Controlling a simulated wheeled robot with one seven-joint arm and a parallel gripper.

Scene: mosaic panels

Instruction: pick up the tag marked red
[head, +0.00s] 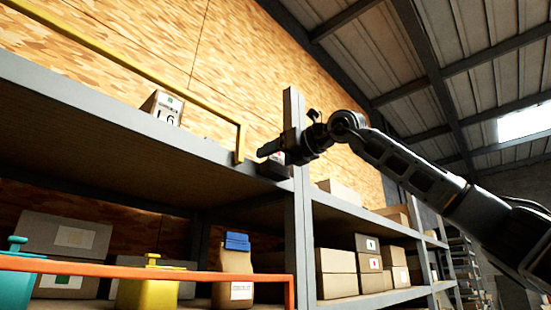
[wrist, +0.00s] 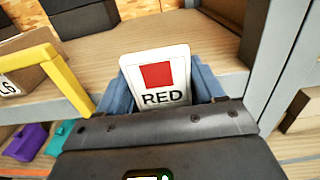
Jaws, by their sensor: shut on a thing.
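The tag marked red (wrist: 162,78) is a white plate with a red square above the word RED. In the wrist view it stands between the two blue-grey fingers of my gripper, which is shut on it. In the head view my gripper (head: 270,149) is just above the front edge of the upper shelf (head: 110,110), left of the grey upright post. The tag cannot be made out in the head view.
A yellow rail (head: 205,102) runs along the upper shelf, left of my gripper. A box marked L6 (head: 163,107) stands behind it. A grey post (head: 298,240) is close on the right. Boxes and coloured containers fill the lower shelf behind an orange rail (head: 150,268).

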